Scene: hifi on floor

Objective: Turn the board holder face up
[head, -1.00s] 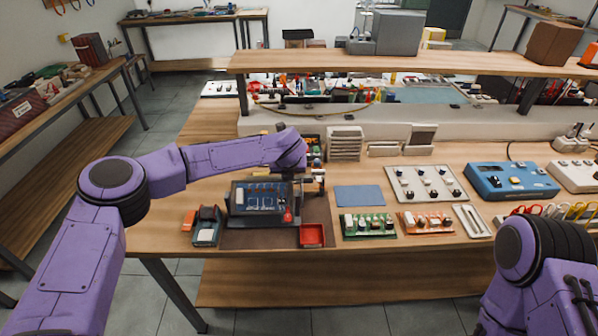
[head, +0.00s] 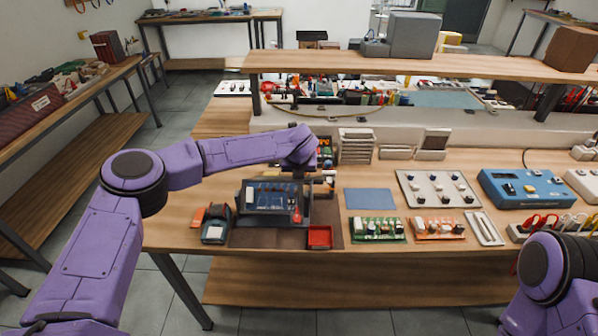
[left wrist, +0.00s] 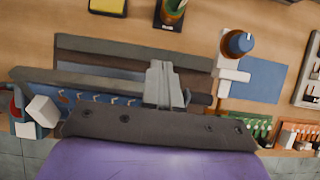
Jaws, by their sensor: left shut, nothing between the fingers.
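The board holder (head: 238,204) is a dark frame around a blue board with small parts, standing at the front left of the workbench. In the head view its board side faces me and looks tilted; I cannot tell its exact angle. My right gripper is out of view; only my right arm shows.
A brown mat (head: 262,238) lies under the holder, with a red tray (head: 319,236) on it. A teal device (head: 215,225) stands left. A blue pad (head: 370,199), green board (head: 377,230) and orange board (head: 438,229) lie right. A shelf (head: 400,63) spans the back.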

